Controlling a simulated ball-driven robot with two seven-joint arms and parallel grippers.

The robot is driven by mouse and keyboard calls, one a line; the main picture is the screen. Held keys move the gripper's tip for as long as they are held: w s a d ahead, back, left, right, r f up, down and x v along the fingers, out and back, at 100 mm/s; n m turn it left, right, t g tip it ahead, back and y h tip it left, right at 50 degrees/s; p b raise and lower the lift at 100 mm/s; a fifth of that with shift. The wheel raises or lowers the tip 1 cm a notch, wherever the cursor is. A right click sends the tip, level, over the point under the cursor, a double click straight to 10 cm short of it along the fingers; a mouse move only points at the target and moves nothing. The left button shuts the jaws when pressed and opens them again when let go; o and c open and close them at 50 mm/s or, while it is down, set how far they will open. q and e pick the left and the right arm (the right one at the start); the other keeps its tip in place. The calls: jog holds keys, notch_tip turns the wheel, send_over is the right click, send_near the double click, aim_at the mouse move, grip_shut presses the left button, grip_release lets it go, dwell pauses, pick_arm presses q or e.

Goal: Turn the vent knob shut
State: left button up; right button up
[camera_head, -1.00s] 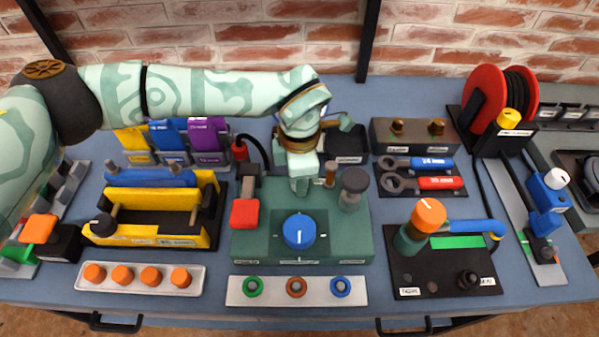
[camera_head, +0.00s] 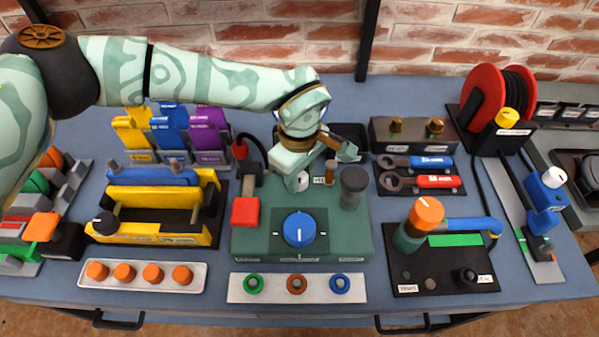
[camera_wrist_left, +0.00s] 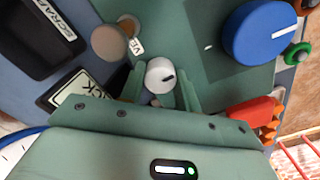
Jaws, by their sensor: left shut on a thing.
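The vent knob is a small pale round knob with a dark pointer line; it shows in the left wrist view (camera_wrist_left: 160,75) and partly in the head view (camera_head: 303,181). It sits at the back of the green panel (camera_head: 345,244). My left gripper (camera_head: 305,172) reaches down over it from behind. In the left wrist view its two green fingers (camera_wrist_left: 161,84) lie on either side of the knob, shut on it. The pointer line points to the right there. A partly covered label starting "VE" (camera_wrist_left: 136,46) is beside it. My right gripper is not in view.
A large blue knob (camera_head: 299,229) stands in front on the same panel. A red block lever (camera_head: 245,211) is to the left, and a dark-topped post (camera_head: 353,186) to the right. A brown post (camera_head: 330,171) stands close to the gripper.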

aim_at(299, 176)
pick_arm(q)
jog(key=shift+r+m, duration=0.1)
jog(key=shift+m, duration=0.5)
jog(key=o, duration=1)
notch_tip(299, 176, up, 16)
jog(key=p, duration=0.3)
jog(key=shift+r, duration=0.1)
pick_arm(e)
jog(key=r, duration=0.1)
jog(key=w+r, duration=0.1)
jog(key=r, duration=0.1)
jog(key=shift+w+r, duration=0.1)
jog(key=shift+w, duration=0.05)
